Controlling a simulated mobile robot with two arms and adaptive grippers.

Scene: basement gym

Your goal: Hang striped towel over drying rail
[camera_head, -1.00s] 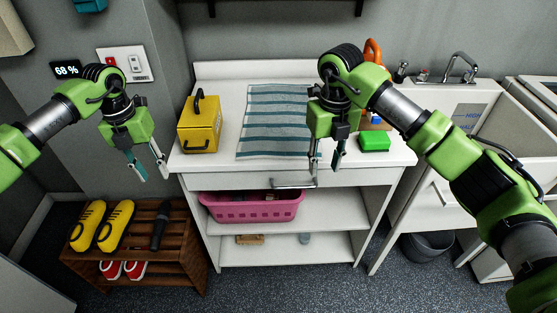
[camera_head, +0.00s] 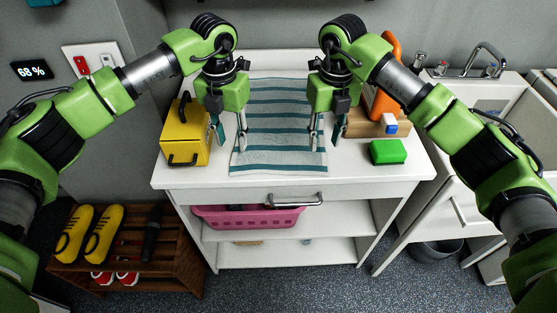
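The striped towel (camera_head: 279,135), grey-white with teal stripes, lies flat on the white worktop. Its upper part is between and behind my two arms. My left gripper (camera_head: 230,143) points down at the towel's left edge, with its fingers apart and nothing seen between them. My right gripper (camera_head: 325,146) points down at the towel's right edge, also with its fingers apart and empty. I cannot tell whether any fingertip touches the towel or the worktop. I cannot make out a drying rail in this view.
A yellow box (camera_head: 186,135) stands left of the towel. A green block (camera_head: 388,152) and an orange item (camera_head: 385,80) are at the right. The white worktop (camera_head: 375,174) has a drawer handle (camera_head: 294,200) at its front. A sink tap (camera_head: 484,58) is further right.

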